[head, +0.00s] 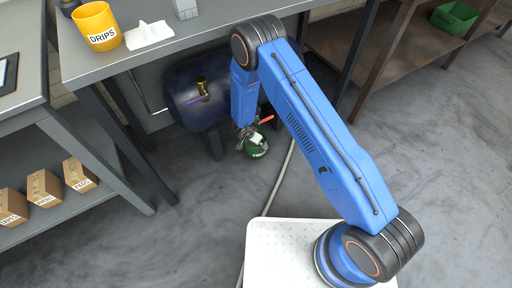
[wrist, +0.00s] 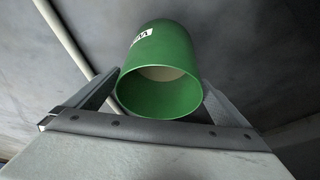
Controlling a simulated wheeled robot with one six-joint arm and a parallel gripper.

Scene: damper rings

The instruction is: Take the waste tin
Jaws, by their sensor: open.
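A green tin (head: 257,150) with a white label stands on the grey floor below the bench, in front of the dark blue tank. In the wrist view the green tin (wrist: 160,75) shows its open round mouth and a pale inside. Part of a label with dark letters shows on its side, too cut off to read fully. My gripper (head: 252,137) is at the tin in the head view and hides part of it. In the wrist view my gripper (wrist: 158,98) is open, with one finger on each side of the tin. I cannot tell whether either finger touches it.
A dark blue tank (head: 190,90) with a brass valve (head: 202,87) lies under the bench. A yellow DRIPS cup (head: 97,27) and a white cloth (head: 149,34) are on the bench (head: 215,28). A pale hose (head: 281,178) runs along the floor. Cardboard boxes (head: 45,188) sit on the left shelf.

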